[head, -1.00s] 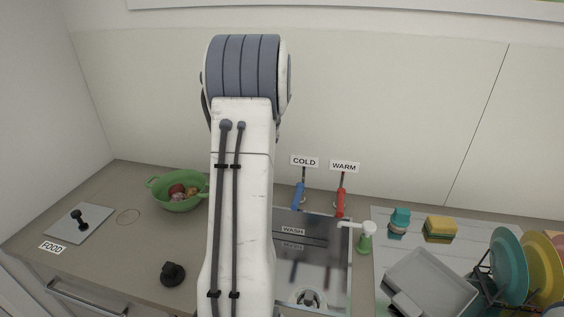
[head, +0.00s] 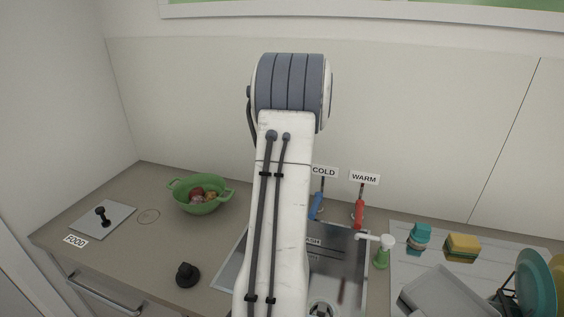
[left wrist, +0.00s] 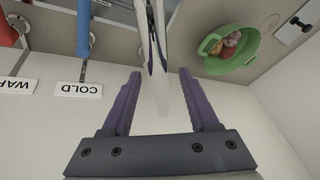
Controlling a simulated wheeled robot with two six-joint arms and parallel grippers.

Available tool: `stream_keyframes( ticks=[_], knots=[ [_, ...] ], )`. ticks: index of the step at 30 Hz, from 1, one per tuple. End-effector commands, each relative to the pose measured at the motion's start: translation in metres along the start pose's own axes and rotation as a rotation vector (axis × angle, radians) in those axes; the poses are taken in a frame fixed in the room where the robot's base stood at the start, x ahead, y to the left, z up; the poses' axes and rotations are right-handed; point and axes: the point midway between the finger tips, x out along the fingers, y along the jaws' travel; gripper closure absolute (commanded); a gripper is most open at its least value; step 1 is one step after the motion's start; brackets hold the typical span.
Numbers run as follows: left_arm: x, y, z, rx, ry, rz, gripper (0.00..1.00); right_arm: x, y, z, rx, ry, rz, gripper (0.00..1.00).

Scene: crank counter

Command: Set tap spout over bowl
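A pale, shiny tube (left wrist: 158,45), apparently the tap spout, shows in the left wrist view between the fingers of my left gripper (left wrist: 160,76). The gripper is open, with a gap on both sides of the tube; I cannot tell how far the tube reaches between the fingers. In the head view my arm hides the tap and my left gripper. The sink (head: 352,268), with a WASH label, is partly hidden by the arm. A green two-handled bowl (head: 200,207) with food stands left of the sink; it also shows in the left wrist view (left wrist: 230,62). My right gripper is out of view.
A blue COLD lever (head: 316,206) and a red WARM lever (head: 359,213) stand behind the sink. A green-and-white dispenser (head: 382,256), sponge (head: 463,245) and dish rack are at right. A black knob (head: 187,274) is at the front.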

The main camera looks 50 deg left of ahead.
Motion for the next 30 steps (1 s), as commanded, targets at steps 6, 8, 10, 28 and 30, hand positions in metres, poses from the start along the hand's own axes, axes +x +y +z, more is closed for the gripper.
stream_keyframes(
  ticks=[6, 8, 10, 28, 30],
  knots=[
    [-0.001, 0.001, 0.001, 0.002, 0.0, 0.001, 0.39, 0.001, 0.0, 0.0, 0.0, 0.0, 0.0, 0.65],
    [-0.005, 0.002, 0.0, 0.002, 0.001, 0.002, 0.39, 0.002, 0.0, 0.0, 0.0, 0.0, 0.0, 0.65],
    [-0.013, 0.002, 0.0, 0.002, 0.002, 0.002, 0.39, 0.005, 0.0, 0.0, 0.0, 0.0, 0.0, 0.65],
    [-0.104, 0.001, 0.0, 0.001, 0.0, 0.001, 0.39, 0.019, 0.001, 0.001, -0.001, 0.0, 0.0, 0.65],
    [-0.105, 0.001, 0.0, 0.001, 0.0, 0.001, 0.39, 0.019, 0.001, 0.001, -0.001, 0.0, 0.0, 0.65]
  ],
)
